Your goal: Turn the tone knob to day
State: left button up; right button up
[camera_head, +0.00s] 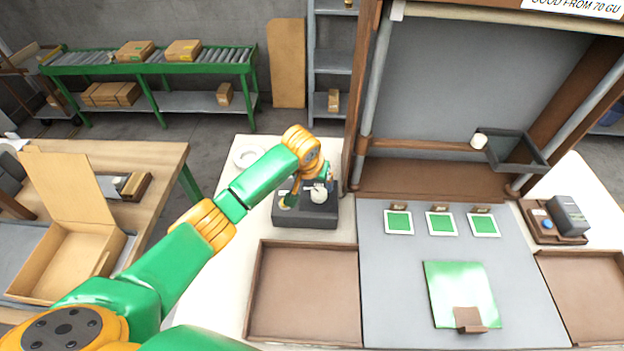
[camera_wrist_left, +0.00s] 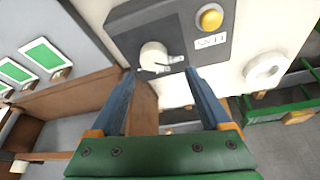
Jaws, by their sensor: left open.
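The tone knob is a round off-white dial (camera_head: 318,194) on a dark grey control box (camera_head: 305,217). The knob (camera_wrist_left: 154,54) also shows in the left wrist view, with a dark pointer mark and small white labels beside it. The lettering is too small to read for sure. My left gripper (camera_head: 325,181) is over the box. In the left wrist view its two blue-grey fingers (camera_wrist_left: 160,72) are apart and empty, with the knob just beyond the gap between their tips. I cannot tell whether either finger touches it. My right gripper is not in view.
A yellow button (camera_wrist_left: 210,17) sits on the same box, beside a white label. A white ring-shaped roll (camera_head: 248,157) lies behind the box. A brown tray (camera_head: 254,300) is in front. Green sample cards (camera_head: 441,223) and a wooden booth frame stand to the right.

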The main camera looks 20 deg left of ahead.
aim_at(318, 192)
pick_arm(q)
jog(key=f, duration=0.1)
jog(key=d+f, duration=0.1)
jog(key=f+b, duration=0.1)
jog(key=shift+d+f, duration=0.15)
jog(key=shift+d, duration=0.1)
jog(key=shift+w+f, duration=0.2)
jog(key=shift+f, duration=0.1)
jog(key=shift+w+a+f, duration=0.35)
jog(key=shift+w+f, duration=0.05)
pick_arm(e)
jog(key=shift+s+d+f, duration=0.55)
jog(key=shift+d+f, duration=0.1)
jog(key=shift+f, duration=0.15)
pick_arm(q)
jog(key=shift+s+d+r, duration=0.1)
jog(key=shift+s+r, duration=0.05)
jog(key=shift+s, duration=0.05)
jog(key=c, duration=0.7)
grip_shut()
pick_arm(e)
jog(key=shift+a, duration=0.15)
